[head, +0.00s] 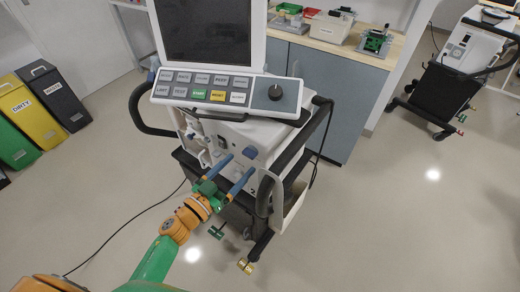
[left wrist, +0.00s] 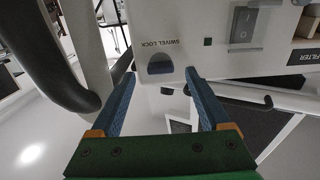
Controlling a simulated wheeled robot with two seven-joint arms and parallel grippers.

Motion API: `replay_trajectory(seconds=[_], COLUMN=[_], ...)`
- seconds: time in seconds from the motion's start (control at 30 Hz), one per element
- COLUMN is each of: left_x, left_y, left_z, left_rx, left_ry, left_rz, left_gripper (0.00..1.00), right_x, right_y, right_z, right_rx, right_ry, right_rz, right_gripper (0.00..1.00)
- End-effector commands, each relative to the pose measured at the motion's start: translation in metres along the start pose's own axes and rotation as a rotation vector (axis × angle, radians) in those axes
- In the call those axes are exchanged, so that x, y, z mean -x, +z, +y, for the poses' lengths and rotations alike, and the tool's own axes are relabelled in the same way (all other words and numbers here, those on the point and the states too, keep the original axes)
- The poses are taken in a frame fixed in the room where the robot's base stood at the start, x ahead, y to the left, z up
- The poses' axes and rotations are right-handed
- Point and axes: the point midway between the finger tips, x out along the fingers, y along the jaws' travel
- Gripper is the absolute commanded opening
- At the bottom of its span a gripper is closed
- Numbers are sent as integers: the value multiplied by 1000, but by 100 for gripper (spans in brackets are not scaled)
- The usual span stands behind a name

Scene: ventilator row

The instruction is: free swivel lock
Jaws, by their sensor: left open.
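In the head view the knob (head: 250,152) shows small on the front of the ventilator (head: 231,133). My left gripper (head: 242,163) is open and empty, its blue fingers pointing at that front. In the left wrist view its fingertips (left wrist: 160,74) stand on either side of the knob. I cannot tell whether they touch the housing. My right gripper is not in view.
A dark curved handle (left wrist: 55,60) runs close on the left in the wrist view. A rocker switch (left wrist: 243,25) and a FILTER label (left wrist: 302,56) are on the same face. Another ventilator cart (head: 462,60) stands right, bins (head: 50,92) left. The floor right of the cart is clear.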

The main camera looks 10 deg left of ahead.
Motion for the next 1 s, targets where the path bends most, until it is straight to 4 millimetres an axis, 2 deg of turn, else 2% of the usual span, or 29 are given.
replay_trajectory(seconds=[0.1, 0.2, 0.5, 0.8, 1.0], left_x=[-24, -38, -44, -44, -43], left_y=[-1, 1, 1, 1, 2], left_z=[0, -1, 0, 0, -1], left_rx=[2, 2, 2, 2, -11], left_ry=[-2, -4, -4, -4, -4], left_rz=[3, 0, -2, -2, -3], left_gripper=[80, 80, 80, 0, 0], right_x=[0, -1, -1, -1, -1], right_y=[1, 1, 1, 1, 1], right_z=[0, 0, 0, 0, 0], right_rx=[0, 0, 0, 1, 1], right_ry=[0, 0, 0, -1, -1], right_rz=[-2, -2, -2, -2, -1], right_gripper=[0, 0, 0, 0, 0])
